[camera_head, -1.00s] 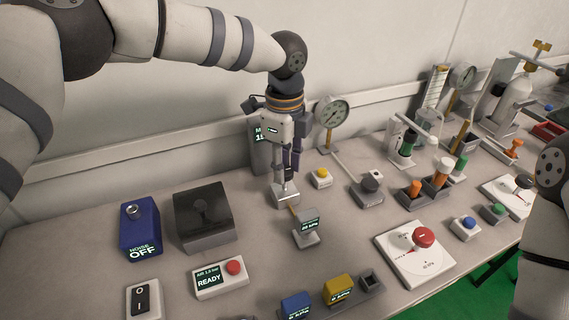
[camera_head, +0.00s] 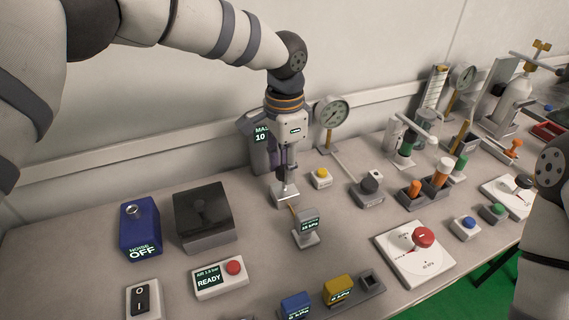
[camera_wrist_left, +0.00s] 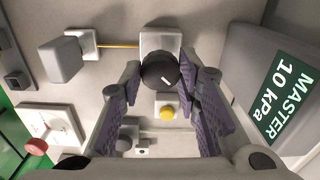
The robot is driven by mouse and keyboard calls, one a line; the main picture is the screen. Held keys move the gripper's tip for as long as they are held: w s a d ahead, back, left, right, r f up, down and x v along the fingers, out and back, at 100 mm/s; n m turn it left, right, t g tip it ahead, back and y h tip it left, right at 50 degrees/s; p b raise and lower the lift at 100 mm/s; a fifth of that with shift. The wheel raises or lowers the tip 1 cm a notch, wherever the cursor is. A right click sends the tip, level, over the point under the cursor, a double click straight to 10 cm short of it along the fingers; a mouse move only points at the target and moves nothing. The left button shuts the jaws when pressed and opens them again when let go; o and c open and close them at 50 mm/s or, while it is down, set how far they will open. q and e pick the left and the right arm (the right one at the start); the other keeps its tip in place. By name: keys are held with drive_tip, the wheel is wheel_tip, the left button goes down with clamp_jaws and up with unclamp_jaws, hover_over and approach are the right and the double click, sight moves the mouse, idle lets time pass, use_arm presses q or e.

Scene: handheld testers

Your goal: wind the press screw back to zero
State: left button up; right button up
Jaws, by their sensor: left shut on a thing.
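The press screw's round black knob (camera_wrist_left: 160,70) with a white index line stands over a pale square base (camera_wrist_left: 161,41) in the left wrist view. My left gripper (camera_wrist_left: 160,78) points down and is shut on the knob, a finger on each side. In the head view my left gripper (camera_head: 284,172) is above the pale base (camera_head: 287,197), and the knob is mostly hidden by the fingers. A grey master display (camera_wrist_left: 285,95) beside it reads MASTER 10 kPa; part of it also shows behind the gripper in the head view (camera_head: 259,138). My right gripper is out of view.
A small grey display (camera_head: 308,226) stands just in front of the press. A yellow button (camera_head: 321,175) and a dial gauge (camera_head: 333,112) are close on its right. A dark box (camera_head: 205,218) stands to the left. Bare bench lies left of the blue box (camera_head: 139,230).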

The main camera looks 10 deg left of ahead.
use_arm(q)
drive_tip(key=shift+s+f+n, duration=0.2)
drive_tip(key=shift+f+n, duration=0.25)
drive_tip(key=shift+n, duration=0.65)
drive_tip(key=o, duration=1.2)
drive_tip(key=shift+w+r, duration=0.15)
drive_tip(key=shift+r, duration=0.1)
drive_tip(key=shift+r, duration=0.1)
wheel_tip(320, 180, up, 12)
drive_tip(key=shift+f, duration=0.15)
